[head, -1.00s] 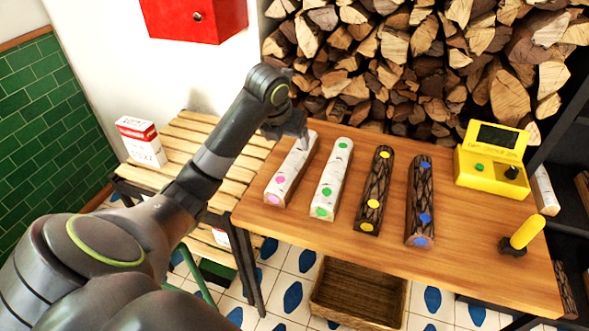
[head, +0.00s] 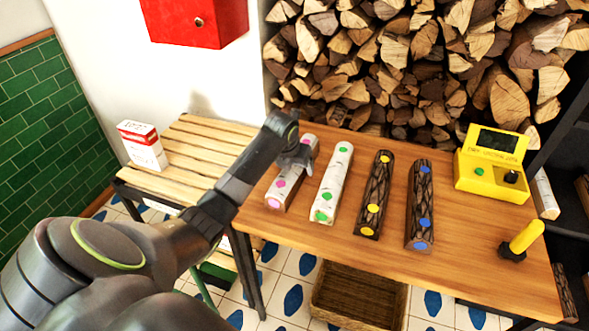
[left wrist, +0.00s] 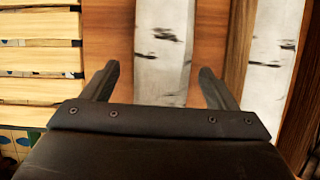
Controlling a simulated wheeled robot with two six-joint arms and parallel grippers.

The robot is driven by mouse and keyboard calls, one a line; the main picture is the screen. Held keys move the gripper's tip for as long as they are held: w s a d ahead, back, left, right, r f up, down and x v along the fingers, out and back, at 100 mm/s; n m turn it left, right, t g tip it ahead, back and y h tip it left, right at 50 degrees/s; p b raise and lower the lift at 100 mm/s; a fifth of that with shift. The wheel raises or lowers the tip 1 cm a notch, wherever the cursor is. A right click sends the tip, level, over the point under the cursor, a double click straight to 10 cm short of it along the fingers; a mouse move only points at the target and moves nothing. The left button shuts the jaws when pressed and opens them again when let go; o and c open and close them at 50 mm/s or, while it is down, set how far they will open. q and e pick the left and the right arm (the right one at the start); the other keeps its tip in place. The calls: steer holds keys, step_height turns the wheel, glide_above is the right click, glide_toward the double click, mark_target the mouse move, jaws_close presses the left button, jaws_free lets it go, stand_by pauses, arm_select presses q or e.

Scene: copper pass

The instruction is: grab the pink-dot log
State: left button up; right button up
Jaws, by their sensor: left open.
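The pink-dot log (head: 281,190) is pale birch with pink dots and lies at the left end of the row on the wooden table. My left gripper (head: 297,160) is over its middle and hides part of it. In the left wrist view the log (left wrist: 163,50) runs between the two open fingers of the gripper (left wrist: 158,82), with a gap on each side. The height of the fingers above the table is hard to tell. My right gripper is not in view.
The green-dot birch log (head: 333,183) lies close on the right. Then come dark logs with yellow dots (head: 374,195) and blue dots (head: 419,205). A yellow device (head: 490,172) stands at the right. A slatted bench (head: 205,150) holds a red-white box (head: 142,146).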

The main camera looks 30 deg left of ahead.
arm_select(q)
steer(key=shift+f, duration=0.15)
steer(key=shift+w, duration=0.1)
steer(key=c, duration=1.5)
steer(key=shift+r, duration=0.2)
